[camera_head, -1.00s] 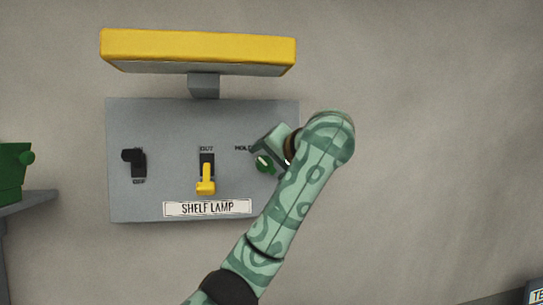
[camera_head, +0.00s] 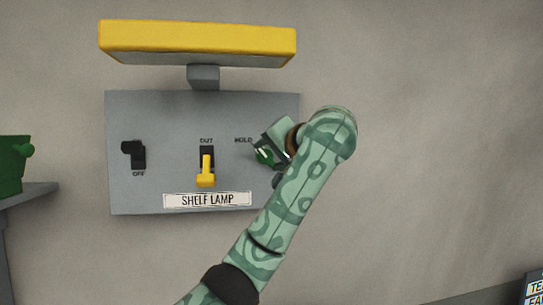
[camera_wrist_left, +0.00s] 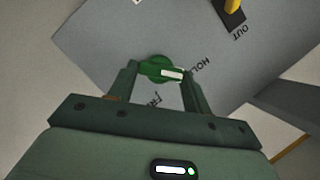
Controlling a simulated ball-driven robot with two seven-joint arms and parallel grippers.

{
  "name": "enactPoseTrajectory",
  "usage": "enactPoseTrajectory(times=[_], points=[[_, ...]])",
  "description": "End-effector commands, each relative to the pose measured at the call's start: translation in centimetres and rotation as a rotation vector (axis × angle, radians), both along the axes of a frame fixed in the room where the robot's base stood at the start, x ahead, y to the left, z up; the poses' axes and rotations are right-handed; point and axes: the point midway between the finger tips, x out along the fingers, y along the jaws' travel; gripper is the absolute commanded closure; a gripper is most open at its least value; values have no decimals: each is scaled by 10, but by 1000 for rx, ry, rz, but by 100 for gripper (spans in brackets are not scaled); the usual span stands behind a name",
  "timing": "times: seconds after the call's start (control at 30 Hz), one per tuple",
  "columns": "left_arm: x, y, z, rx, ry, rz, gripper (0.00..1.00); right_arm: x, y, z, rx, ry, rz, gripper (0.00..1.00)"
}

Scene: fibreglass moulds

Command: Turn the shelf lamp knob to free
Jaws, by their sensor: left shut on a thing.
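The green shelf lamp knob (camera_head: 264,156) is at the right of the grey panel (camera_head: 180,185), and its white mark points up-left toward the HOLD label (camera_head: 243,140). My left gripper (camera_head: 270,160) is at the knob, its wrist and arm covering the panel's lower right. In the left wrist view, the knob (camera_wrist_left: 155,67) sits between the tips of my left gripper (camera_wrist_left: 160,75), which is shut on it. There the white mark points right, near HOLD, and the partly readable FREE label (camera_wrist_left: 154,105) is below the knob. My right gripper is not in view.
A black switch (camera_head: 133,154) marked OFF and a yellow lever (camera_head: 206,172) below OUT are on the same panel. A yellow-topped lamp (camera_head: 198,38) juts out above. A green container (camera_head: 10,165) stands on a shelf at far left. The wall at right is clear.

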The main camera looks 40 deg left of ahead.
Motion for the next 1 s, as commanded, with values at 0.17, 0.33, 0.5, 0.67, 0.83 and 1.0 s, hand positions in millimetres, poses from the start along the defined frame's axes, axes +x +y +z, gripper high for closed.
enactPoseTrajectory(times=[0.17, 0.33, 0.5, 0.67, 0.83, 1.0], points=[[2, -1, -4, 82, 107, -2, 74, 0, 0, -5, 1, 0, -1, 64], [3, -2, -7, 180, 232, -3, 74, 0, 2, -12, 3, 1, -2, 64], [3, -2, -10, 282, 358, -3, 74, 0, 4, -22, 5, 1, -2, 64], [3, -2, -12, 377, 477, -3, 74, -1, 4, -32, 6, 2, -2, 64], [3, -2, -14, 479, 604, -4, 74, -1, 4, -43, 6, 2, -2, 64], [3, -2, -16, 579, 728, -3, 74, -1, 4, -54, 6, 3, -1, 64]])
